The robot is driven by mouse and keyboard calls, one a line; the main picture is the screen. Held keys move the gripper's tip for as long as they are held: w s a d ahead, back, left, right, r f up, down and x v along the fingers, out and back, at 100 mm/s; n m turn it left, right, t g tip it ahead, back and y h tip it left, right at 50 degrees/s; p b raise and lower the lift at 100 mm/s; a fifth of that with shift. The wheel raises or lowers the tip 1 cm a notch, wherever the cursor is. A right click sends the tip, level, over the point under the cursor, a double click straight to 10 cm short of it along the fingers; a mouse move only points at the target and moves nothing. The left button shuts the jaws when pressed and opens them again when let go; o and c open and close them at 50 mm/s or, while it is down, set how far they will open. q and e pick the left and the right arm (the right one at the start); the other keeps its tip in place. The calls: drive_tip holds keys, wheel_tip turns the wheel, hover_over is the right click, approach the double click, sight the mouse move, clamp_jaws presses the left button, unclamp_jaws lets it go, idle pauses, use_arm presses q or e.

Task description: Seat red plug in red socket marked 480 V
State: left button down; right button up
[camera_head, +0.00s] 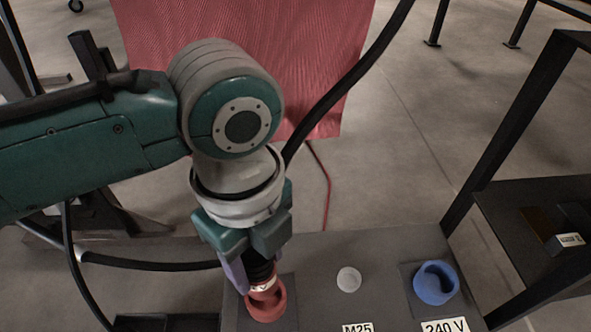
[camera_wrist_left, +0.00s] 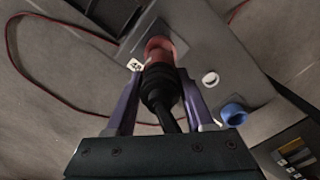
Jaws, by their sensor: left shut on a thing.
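The red plug (camera_head: 261,272) has a black ribbed body, a red front and a black cable. My left gripper (camera_head: 250,275) is shut on it. In the left wrist view, the plug's black body (camera_wrist_left: 159,85) sits between the purple fingers of the left gripper (camera_wrist_left: 160,92). The red socket (camera_head: 268,308) is a red ring on the grey panel, right at the plug's front. In the left wrist view the plug's red front meets the red socket (camera_wrist_left: 157,44); how deep it sits is hidden. The 480 V marking cannot be read. My right gripper is not in view.
The grey panel (camera_head: 385,247) also bears a white round cap (camera_head: 349,279) above an M25 label (camera_head: 357,328) and a blue socket (camera_head: 435,283) above a 240 V label (camera_head: 445,325). A dark metal frame (camera_head: 510,135) stands at the right. A red sheet (camera_head: 310,60) hangs behind.

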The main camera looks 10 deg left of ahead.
sight(263, 286)
use_arm(q)
wheel_tip(263, 286, down, 3)
drive_tip(key=shift+a+r+b, duration=0.1)
drive_tip(key=shift+r+b, duration=0.05)
drive_tip(key=shift+b, duration=0.35)
drive_tip(key=f+b, duration=0.3)
drive_tip(key=f, duration=0.1)
drive_tip(key=shift+d, duration=0.2)
drive_tip(key=shift+a+r, duration=0.1)
drive_tip(key=shift+f, duration=0.2)
drive_tip(key=shift+c, duration=1.4)
unclamp_jaws()
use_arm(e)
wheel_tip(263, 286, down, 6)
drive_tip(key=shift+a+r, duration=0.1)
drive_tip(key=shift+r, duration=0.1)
